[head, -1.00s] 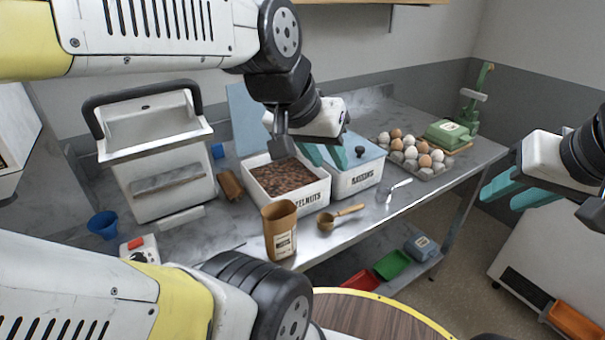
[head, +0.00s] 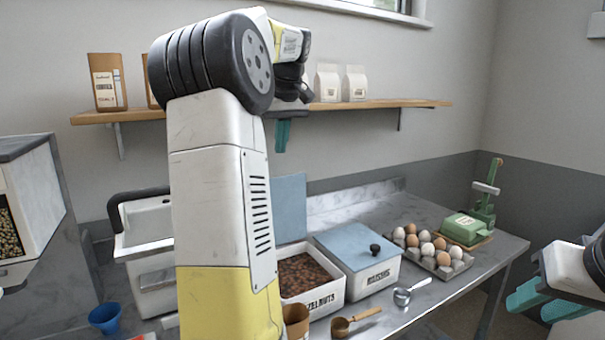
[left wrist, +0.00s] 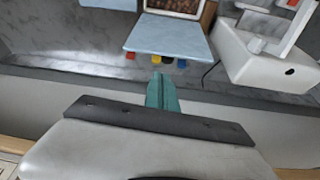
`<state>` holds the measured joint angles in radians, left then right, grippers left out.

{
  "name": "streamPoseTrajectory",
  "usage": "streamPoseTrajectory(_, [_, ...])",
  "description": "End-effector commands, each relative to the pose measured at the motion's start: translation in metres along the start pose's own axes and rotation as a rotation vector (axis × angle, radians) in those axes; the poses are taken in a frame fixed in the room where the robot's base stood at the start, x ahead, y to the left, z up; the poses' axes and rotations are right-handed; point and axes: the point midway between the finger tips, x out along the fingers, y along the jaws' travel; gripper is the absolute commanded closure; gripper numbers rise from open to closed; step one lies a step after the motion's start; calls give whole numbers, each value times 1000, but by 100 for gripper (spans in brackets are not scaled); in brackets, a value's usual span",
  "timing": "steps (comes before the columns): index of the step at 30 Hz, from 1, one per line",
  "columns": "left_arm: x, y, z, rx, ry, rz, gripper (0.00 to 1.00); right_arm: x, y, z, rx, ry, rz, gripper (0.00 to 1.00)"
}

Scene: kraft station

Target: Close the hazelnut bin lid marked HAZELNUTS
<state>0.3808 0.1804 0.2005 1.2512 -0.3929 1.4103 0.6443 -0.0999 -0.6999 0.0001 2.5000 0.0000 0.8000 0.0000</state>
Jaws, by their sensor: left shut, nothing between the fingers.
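The hazelnut bin (head: 322,305) is a white box of brown nuts, its front label partly hidden by my left arm. Its light blue lid (head: 290,205) stands open, upright at the bin's back. In the left wrist view the lid (left wrist: 168,38) lies beyond my fingers, beside the bin's nut-filled opening (left wrist: 175,5). My left gripper (head: 283,133) is raised high above and behind the lid, near the shelf, with its teal fingers (left wrist: 162,92) shut and empty, apart from the lid. My right gripper (head: 540,305) is at the right edge, open and empty, away from the bins.
The raisins bin (head: 370,285), its lid closed, stands right of the hazelnut bin. An egg tray (head: 430,255) and a green device (head: 465,228) are further right. A wooden shelf (head: 385,105) with bags crosses the wall. A scoop (head: 355,322) lies in front.

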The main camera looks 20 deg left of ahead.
Motion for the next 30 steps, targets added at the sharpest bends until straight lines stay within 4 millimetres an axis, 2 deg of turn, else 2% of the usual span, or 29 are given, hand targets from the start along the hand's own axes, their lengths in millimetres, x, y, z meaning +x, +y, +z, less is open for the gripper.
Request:
streamPoseTrajectory(3, [6, -6, -14, -47, -4, -19, 100, 0, 0, 0, 0, 0, 0, 65])
streamPoseTrajectory(8, [21, -7, -16, -54, -6, -24, 100, 0, 0, 0, 0, 0, 0, 65])
streamPoseTrajectory(18, [81, -8, -15, -52, -6, -23, 100, 0, 0, 0, 0, 0, 0, 65])
streamPoseTrajectory(21, [94, -9, -16, -52, -4, -22, 100, 0, 0, 0, 0, 0, 0, 65])
streamPoseTrajectory(30, [106, -8, -16, -51, -2, -19, 100, 0, 0, 0, 0, 0, 0, 65])
